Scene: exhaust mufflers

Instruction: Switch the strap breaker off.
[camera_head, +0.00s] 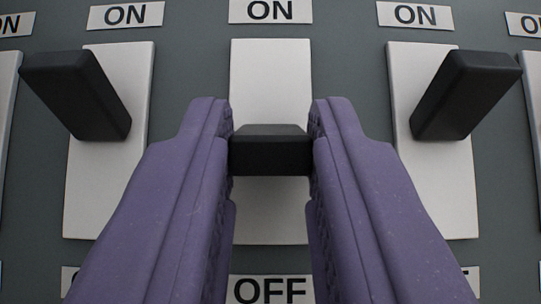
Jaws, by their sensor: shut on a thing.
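A row of breaker switches with black levers on white plates fills the view. My gripper (270,140) has two purple fingers, shut on the black lever (270,155) of the middle breaker. The lever sits in front of its white plate (270,80), between an "ON" label (270,11) above and an "OFF" label (272,290) below. Its end faces me, and the fingers touch its left and right sides. Which breaker is the strap one cannot be read here. The fingers hide the plate's lower sides.
A left neighbour lever (82,95) and a right neighbour lever (462,95) stick out close beside my fingers, each on its own white plate under an "ON" label. Further plates show at both edges. Grey panel (190,60) lies between the plates.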

